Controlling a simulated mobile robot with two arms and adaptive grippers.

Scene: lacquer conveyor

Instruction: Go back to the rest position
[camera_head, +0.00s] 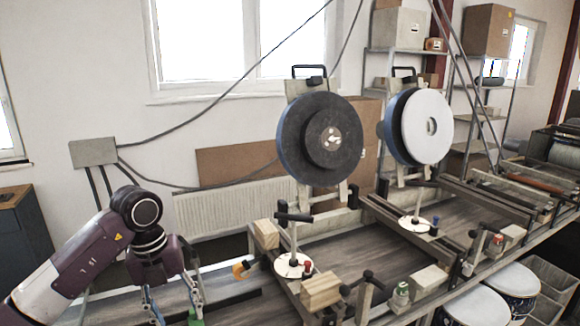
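My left gripper (173,308) hangs fingers down at the lower left, in front of the conveyor's left end. Its two fingers are spread and I see nothing held between them. The fingertips come close to the bottom edge, with a small green part showing at the right one. My purple and white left arm reaches in from the left edge. My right gripper is not in view.
The conveyor (235,283) runs from lower left to right. On it stand a dark disc (290,130), a white disc (425,125), wooden blocks (321,291) and clamps. White buckets (478,308) stand at the lower right. A radiator (235,208) is behind.

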